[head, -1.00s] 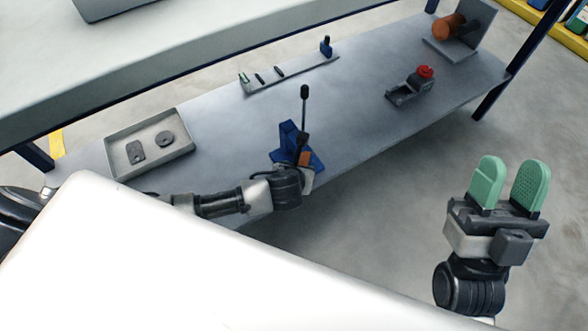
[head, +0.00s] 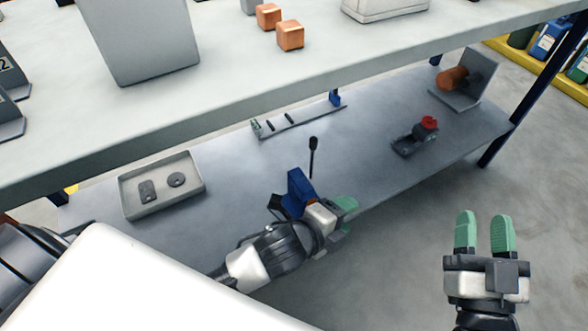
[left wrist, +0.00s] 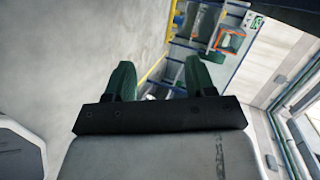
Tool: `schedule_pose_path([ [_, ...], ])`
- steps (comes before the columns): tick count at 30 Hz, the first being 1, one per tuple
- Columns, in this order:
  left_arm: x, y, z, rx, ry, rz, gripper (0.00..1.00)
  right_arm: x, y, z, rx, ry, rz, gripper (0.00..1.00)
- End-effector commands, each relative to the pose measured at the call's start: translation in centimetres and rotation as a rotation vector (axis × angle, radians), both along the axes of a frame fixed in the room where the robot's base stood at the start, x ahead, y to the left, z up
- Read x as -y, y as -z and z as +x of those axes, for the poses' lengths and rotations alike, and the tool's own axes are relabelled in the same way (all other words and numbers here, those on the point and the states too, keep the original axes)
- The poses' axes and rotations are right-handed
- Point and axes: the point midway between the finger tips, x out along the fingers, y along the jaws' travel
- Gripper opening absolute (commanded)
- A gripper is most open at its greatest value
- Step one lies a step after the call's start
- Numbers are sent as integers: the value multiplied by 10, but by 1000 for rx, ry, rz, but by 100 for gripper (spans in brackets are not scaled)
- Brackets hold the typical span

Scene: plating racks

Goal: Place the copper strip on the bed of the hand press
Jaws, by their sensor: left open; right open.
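The blue hand press (head: 298,186) stands near the front edge of the lower shelf, its black lever (head: 313,158) upright. My left gripper (head: 345,212) is just right of and in front of the press, partly covering it; its bed is hidden. In the left wrist view the green fingers (left wrist: 157,80) are apart with nothing held between them. I cannot make out the copper strip now. My right gripper (head: 485,235) is open and empty, over the floor to the right of the shelf.
A grey tray (head: 200,194) with two dark pieces sits at the shelf's left. A grey rail (head: 298,119), a red-knobbed device (head: 410,143) and a stand with a copper cylinder (head: 480,85) lie behind. The upper shelf (head: 240,80) overhangs, with copper blocks (head: 290,36) on it.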

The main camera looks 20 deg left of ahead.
Motion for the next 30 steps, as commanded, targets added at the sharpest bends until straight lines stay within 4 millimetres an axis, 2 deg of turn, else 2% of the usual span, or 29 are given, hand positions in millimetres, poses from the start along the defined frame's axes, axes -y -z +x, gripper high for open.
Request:
schedule_pose_path([
  [1, -3, -28, -4, -11, -70, -261, 55, 0, 0, 0, 0, 0, 0, 43],
  [3, -16, -66, -7, -15, -148, -615, 55, 0, 0, 0, 1, 0, 0, 43],
  [6, -44, -109, -15, -5, -209, -1028, 55, 0, 0, 0, 1, 0, 0, 43],
  [10, -76, -144, -27, 19, -220, -1372, 55, 0, 0, 0, 1, 0, 0, 43],
  [15, -92, -160, -35, 34, -206, -1533, 55, 0, 0, 0, 1, 0, 0, 43],
  [30, -92, -160, -35, 32, -204, -1535, 55, 0, -1, 0, 3, 0, 1, 43],
])
